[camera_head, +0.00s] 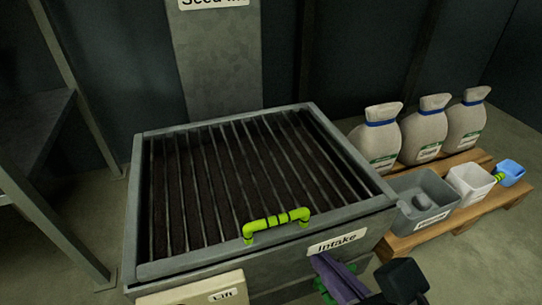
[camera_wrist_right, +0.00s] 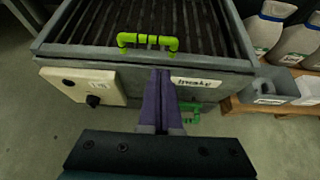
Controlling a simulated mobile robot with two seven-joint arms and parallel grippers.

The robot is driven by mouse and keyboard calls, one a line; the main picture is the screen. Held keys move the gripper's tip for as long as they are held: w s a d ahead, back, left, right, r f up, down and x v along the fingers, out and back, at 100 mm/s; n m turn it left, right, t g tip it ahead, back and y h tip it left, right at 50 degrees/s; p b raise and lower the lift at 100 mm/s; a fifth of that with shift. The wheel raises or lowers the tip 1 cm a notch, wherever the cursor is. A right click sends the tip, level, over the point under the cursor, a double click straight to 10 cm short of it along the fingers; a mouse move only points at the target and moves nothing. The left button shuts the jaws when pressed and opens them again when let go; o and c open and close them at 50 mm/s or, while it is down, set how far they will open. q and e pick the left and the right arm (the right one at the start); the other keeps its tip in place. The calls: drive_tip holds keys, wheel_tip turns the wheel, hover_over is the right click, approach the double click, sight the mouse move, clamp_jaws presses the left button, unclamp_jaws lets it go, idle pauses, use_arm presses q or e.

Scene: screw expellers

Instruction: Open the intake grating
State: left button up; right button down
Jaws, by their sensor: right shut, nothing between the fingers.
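The intake box with its grating (camera_head: 215,185) of dark parallel bars stands in the middle of the head view. The grating lies flat and closed over the box. A yellow-green handle (camera_head: 276,225) with dark bands sits on its front edge; it also shows in the right wrist view (camera_wrist_right: 147,41). My right gripper (camera_head: 322,262) is in front of the box, below and to the right of the handle, apart from it. Its purple fingers show pressed together and empty in the right wrist view (camera_wrist_right: 161,80). My left gripper is in neither view.
A cream "Lift" control box (camera_head: 195,290) with a dark knob (camera_wrist_right: 93,100) is on the box's front. A green part (camera_wrist_right: 190,113) sits low on the front. Right stands a pallet (camera_head: 440,230) with several sacks (camera_head: 424,135), a grey bin (camera_head: 425,200) and smaller containers. A shelf (camera_head: 35,140) stands left.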

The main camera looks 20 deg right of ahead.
sight(297, 232)
drive_tip(key=b+x, duration=0.6)
drive_tip(key=x, duration=0.4)
drive_tip(key=shift+w, duration=0.1)
drive_tip(key=shift+r, duration=0.1)
